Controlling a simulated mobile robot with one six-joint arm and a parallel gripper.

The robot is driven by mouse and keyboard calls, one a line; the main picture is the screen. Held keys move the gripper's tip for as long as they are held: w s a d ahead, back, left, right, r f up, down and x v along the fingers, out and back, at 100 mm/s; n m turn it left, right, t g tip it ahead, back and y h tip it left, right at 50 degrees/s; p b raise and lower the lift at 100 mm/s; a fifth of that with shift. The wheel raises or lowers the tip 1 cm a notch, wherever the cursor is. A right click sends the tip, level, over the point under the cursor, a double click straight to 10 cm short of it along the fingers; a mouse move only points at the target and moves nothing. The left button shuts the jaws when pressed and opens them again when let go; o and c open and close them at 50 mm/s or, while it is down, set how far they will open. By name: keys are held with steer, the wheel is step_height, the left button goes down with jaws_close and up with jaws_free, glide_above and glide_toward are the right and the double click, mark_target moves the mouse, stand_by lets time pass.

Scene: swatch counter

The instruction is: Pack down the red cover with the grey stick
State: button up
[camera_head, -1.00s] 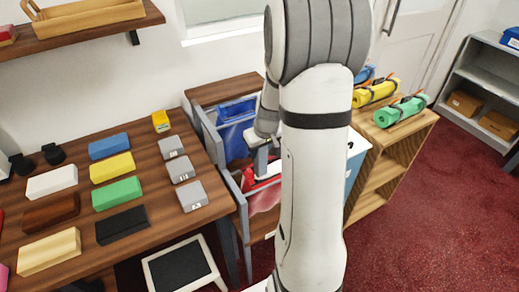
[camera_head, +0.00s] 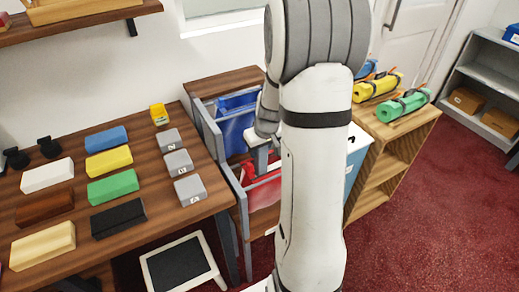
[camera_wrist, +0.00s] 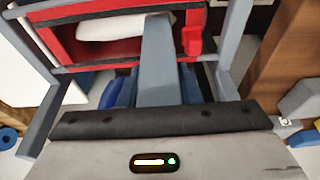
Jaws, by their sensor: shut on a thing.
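The red cover (camera_wrist: 196,50) lines an open grey-framed bin at the top of the wrist view, with a white item (camera_wrist: 110,27) lying inside it. In the head view the red cover (camera_head: 262,192) shows partly behind my arm. The grey stick (camera_wrist: 160,65) reaches from my gripper (camera_wrist: 165,106) toward the bin, and its far end overlaps the red cover in the picture. I cannot tell whether it touches. My gripper is shut on the stick. In the head view my arm hides most of the stick and the bin.
A blue cover (camera_head: 236,130) hangs in the bin behind the red one. A wooden table (camera_head: 155,217) with coloured blocks stands at the left. A wooden shelf (camera_head: 395,145) with rolled bundles stands at the right. A white-framed step stool (camera_head: 180,265) is on the floor.

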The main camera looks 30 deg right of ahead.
steer(key=shift+r+p, duration=3.55)
steer(key=shift+r, duration=2.05)
